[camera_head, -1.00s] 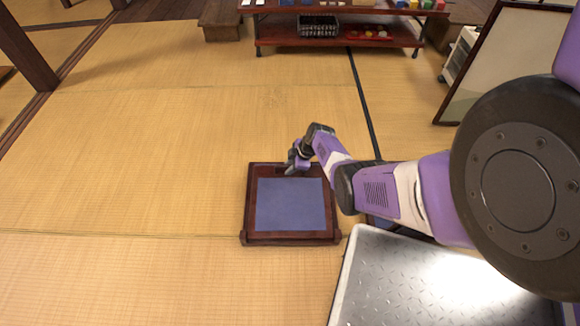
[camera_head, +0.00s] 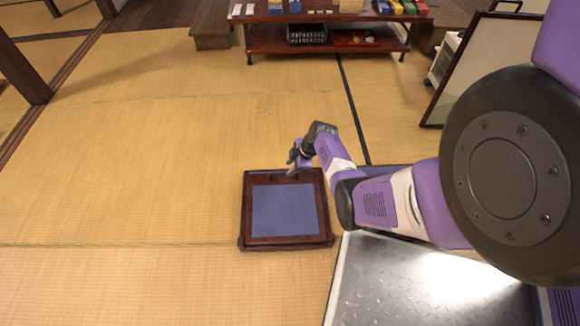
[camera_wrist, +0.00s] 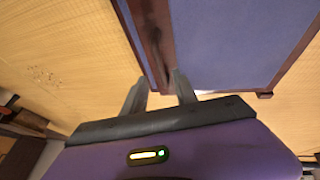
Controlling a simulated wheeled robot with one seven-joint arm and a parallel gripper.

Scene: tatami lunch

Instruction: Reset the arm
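My gripper (camera_head: 293,165) hangs over the far edge of a low dark-wood tray or small table with a blue top (camera_head: 246,215). In the wrist view its two grey fingers (camera_wrist: 158,90) stand apart with a gap between them. The dark wooden rim (camera_wrist: 152,35) of the tray runs toward that gap; I cannot tell whether the fingers touch it. The tray looks flat on the tatami. My arm reaches in from the right, bent at the elbow and pointing down.
A low red-brown shelf (camera_head: 270,42) with a black basket (camera_head: 307,34) and small coloured items stands at the back. A framed panel (camera_head: 480,70) leans at the right. The tatami floor (camera_head: 130,160) left of the tray is clear.

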